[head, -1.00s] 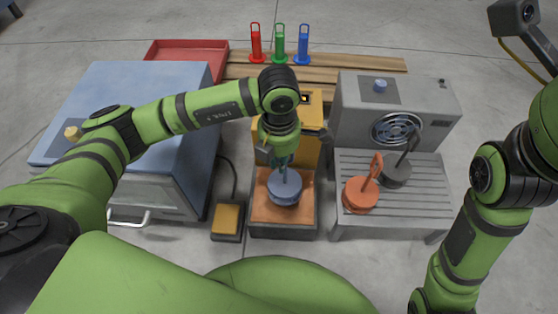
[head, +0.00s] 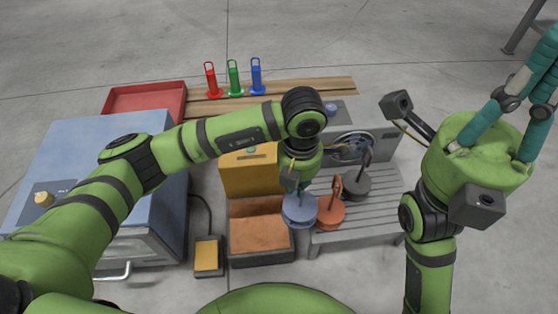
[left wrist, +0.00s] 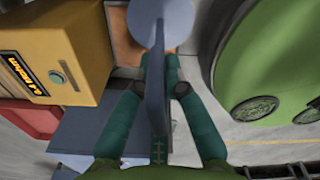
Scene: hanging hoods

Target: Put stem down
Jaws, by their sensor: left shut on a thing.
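My left gripper (head: 297,188) is shut on the upright stem of a blue-grey round piece (head: 300,210). In the left wrist view the blue-grey stem (left wrist: 157,85) stands between both teal fingers, and its disc (left wrist: 160,22) is at the top. In the head view the piece is at the left end of the grey slatted bench (head: 365,222), overlapping an orange round piece (head: 330,212). Whether it touches the bench is unclear. A dark grey piece (head: 355,184) stands behind. My right gripper (head: 538,82) is raised at the right edge, fingers apart, tips partly cut off.
An orange-floored tray (head: 258,235) with a yellow box (head: 250,172) is left of the bench. A pedal (head: 207,255) and a blue cabinet (head: 90,165) are farther left. Red, green and blue holders (head: 234,80) stand behind. The front slats at right look clear.

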